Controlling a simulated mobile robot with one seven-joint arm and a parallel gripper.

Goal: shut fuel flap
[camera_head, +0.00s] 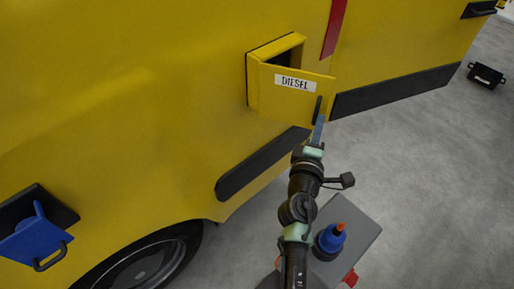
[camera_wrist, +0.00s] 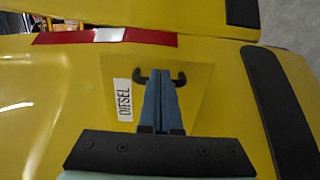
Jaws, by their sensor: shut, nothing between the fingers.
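The fuel flap (camera_head: 285,95) is a yellow panel with a white DIESEL label on the side of a yellow vehicle. It stands partly open, with a dark recess (camera_head: 283,58) showing behind its upper edge. A black handle (camera_head: 317,109) sits near its right edge. In the wrist view the flap (camera_wrist: 195,90) faces the camera, with the handle (camera_wrist: 179,78) at the fingertips. My gripper (camera_head: 320,119) is shut and empty, its blue fingers (camera_wrist: 160,76) together in front of the flap by the handle. I cannot tell whether they touch it.
A blue flap (camera_head: 35,242) with a black handle stands open at the lower left, above a wheel (camera_head: 145,265). Black bumper strips (camera_head: 262,165) run along the vehicle. A blue and orange object (camera_head: 331,238) is on a grey surface (camera_head: 358,222) beside my arm. The floor at right is mostly clear.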

